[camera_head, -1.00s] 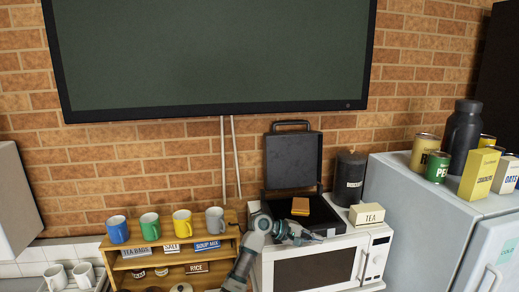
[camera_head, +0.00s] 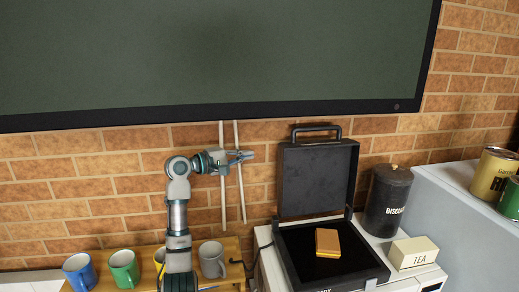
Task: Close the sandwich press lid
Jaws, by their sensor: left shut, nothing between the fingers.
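The sandwich press stands on top of the white microwave. Its dark lid (camera_head: 316,180) is up, nearly upright, with a handle (camera_head: 316,129) along its top edge. A golden-brown sandwich (camera_head: 327,242) lies on the black lower plate (camera_head: 300,243). My left gripper (camera_head: 248,156) is shut and empty. It is to the left of the lid, a little below the height of the handle, and apart from it, in front of the brick wall in the picture. My right gripper is not in view.
A black biscuit canister (camera_head: 386,202) and a cream tea box (camera_head: 413,252) stand right of the press. Several mugs, including a grey one (camera_head: 212,260), stand on a wooden shelf at left. A large dark screen (camera_head: 210,55) hangs above.

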